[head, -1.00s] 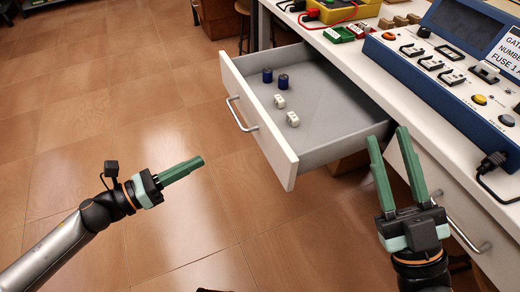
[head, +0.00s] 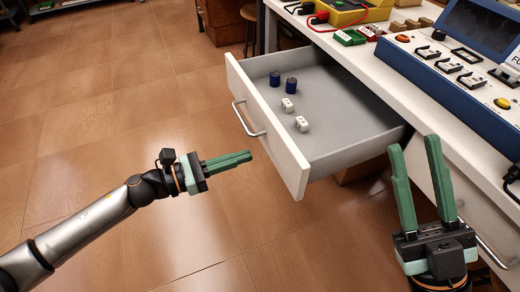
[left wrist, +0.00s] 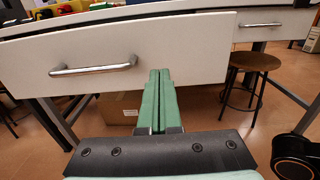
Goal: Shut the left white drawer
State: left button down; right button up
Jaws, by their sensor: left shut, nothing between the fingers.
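The left white drawer (head: 262,122) is pulled far out of the white bench in the head view. Inside it are two blue cylinders (head: 283,81) and two white blocks (head: 295,114). Its metal handle (head: 248,120) is on the front panel. My left gripper (head: 250,157) is shut and empty, in front of the panel near its right end and apart from the handle. In the left wrist view, the green fingers (left wrist: 160,75) point at the drawer front (left wrist: 200,52), to the right of the handle (left wrist: 93,67); contact cannot be told. My right gripper (head: 415,140) is open and empty, right of the drawer.
The bench top (head: 350,58) holds a blue control panel (head: 455,75), a yellow meter (head: 345,12) and small coloured boxes. A second closed drawer is at the right. A stool (left wrist: 255,62) stands under the bench. The tiled floor left of the drawer is clear.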

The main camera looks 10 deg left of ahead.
aim_at(273, 147)
pick_arm(q)
jog(key=shift+x, duration=2.6)
